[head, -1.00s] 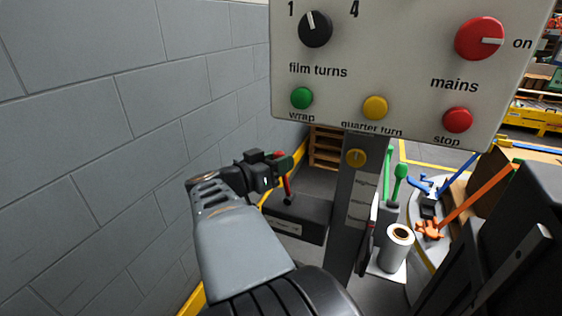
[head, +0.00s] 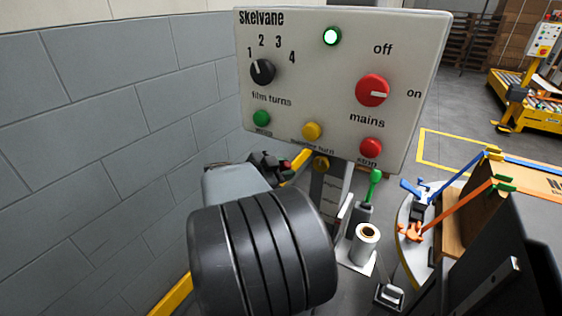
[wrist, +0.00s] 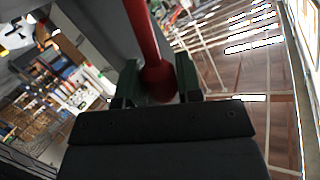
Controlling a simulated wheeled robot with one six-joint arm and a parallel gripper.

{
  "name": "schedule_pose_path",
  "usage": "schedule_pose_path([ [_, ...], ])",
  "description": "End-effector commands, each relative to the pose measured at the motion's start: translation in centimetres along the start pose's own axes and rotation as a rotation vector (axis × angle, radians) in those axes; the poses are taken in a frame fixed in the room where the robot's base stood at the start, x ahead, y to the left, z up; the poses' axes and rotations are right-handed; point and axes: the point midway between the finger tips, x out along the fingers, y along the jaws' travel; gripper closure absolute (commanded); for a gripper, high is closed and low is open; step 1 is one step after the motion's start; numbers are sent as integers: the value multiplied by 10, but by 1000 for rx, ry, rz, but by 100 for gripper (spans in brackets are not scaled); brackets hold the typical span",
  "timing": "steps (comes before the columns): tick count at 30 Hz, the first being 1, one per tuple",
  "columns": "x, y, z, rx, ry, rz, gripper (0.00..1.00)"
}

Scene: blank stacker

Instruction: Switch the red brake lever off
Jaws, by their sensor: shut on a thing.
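The red brake lever shows in the wrist view (wrist: 141,30) as a red shaft ending in a round red knob. My gripper (wrist: 158,80) has its two dark green fingers closed on either side of the knob, near the lever's end. In the head view my gripper (head: 277,164) is below the left part of the control panel, with my arm in front of it. The lever's base and most of its shaft are hidden there, so its angle is hard to tell.
A grey block wall (head: 110,120) is close on the left. A green-handled lever (head: 375,185) and a film roll (head: 366,240) stand to the right.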

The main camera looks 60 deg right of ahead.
Motion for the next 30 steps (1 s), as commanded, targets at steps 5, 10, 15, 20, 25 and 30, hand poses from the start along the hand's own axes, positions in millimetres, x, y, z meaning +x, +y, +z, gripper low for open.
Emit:
schedule_pose_path([
  [5,1,2,0,40,-20,-4,100],
  [10,1,3,1,59,-28,-5,100],
  [15,2,4,2,62,-30,-3,100],
  [20,2,4,2,62,-30,-1,100],
  [25,2,4,2,60,-29,-1,53],
  [30,1,3,2,58,-30,-5,42],
])
